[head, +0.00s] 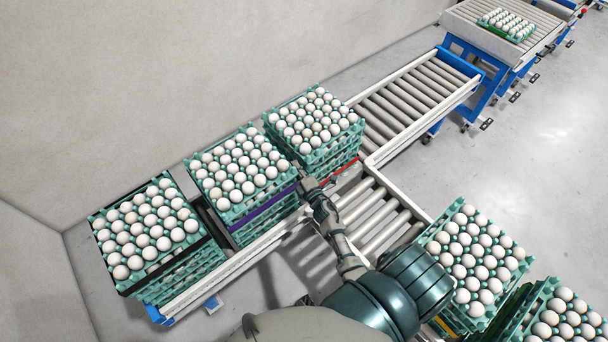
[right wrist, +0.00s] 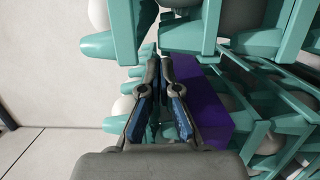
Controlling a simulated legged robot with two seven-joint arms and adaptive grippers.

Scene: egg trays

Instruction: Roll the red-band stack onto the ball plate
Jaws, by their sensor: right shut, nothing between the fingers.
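The red-band stack (head: 313,122) of teal egg trays stands on the conveyor, its red band (head: 341,171) low on its near side. The purple-band stack (head: 240,180) stands to its left. My right gripper (head: 306,181) is shut and empty, at the near right corner of the purple-band stack and close to the red-band stack. In the right wrist view its closed fingers (right wrist: 160,68) point in among teal trays, with the purple band (right wrist: 205,105) to their right. I cannot tell whether they touch a tray. I cannot clearly make out the ball plate. My left gripper is out of view.
A black-band stack (head: 147,235) stands at the left end of the line. A roller branch (head: 380,215) comes toward me, and another roller section (head: 415,95) runs off to the upper right. More egg stacks (head: 472,260) stand at lower right. A wall lies behind.

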